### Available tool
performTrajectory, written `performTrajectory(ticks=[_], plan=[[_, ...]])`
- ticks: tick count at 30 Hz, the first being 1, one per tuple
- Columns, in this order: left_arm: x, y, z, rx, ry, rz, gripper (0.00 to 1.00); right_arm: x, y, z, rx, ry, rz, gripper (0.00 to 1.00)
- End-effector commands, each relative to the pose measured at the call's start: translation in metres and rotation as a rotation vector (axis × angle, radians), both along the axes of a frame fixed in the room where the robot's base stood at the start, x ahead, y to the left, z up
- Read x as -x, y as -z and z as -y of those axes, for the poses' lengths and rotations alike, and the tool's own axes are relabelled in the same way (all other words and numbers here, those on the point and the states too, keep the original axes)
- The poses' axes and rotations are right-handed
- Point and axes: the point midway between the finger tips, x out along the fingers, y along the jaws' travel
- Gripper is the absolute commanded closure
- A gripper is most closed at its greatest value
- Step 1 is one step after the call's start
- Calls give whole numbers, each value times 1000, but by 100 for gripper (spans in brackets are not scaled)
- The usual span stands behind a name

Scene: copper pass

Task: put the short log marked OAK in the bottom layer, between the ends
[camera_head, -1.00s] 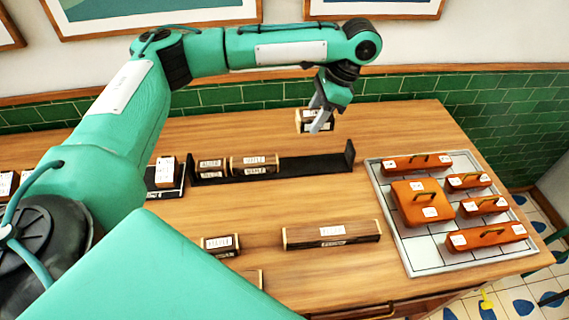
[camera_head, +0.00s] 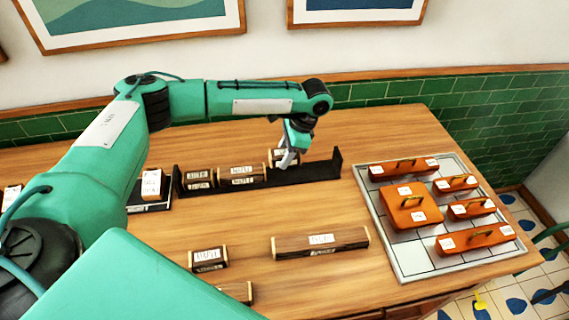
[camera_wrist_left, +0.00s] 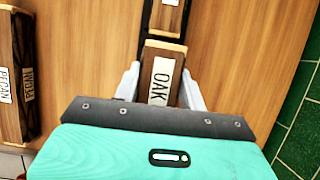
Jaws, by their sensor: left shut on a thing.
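The short log marked OAK (camera_wrist_left: 162,77) is held between the two fingers of my left gripper (camera_wrist_left: 160,90), its label facing the wrist camera. In the head view my left gripper (camera_head: 288,160) points down with this log (camera_head: 281,154) at the black rack (camera_head: 315,172), just right of the log marked MAPLE (camera_head: 242,172). I cannot tell whether the OAK log touches the rack floor. A short log (camera_head: 198,176) sits at the rack's left end. The rack's right part, up to its upright end, is bare. My right gripper is not in view.
A long log (camera_head: 320,242) and a short log (camera_head: 208,258) lie on the table in front; another (camera_head: 236,291) is partly hidden by my arm. A pale tray (camera_head: 400,263) with several orange handled blocks stands at right. A small black stand (camera_head: 150,206) is left of the rack.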

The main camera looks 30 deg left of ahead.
Motion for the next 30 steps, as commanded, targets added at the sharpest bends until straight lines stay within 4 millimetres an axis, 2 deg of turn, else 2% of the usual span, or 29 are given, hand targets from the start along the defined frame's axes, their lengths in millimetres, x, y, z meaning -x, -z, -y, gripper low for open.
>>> performTrajectory(ticks=[7,13,24,25,28,30], plan=[[0,19,0,0,0,-1,83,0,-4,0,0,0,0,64],[0,48,0,0,0,-1,83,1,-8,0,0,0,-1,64],[0,53,0,0,0,0,83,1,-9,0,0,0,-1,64],[0,53,0,0,0,0,55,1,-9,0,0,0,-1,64],[0,53,0,0,0,0,37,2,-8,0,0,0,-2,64],[0,53,0,0,0,0,37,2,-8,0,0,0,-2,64]])
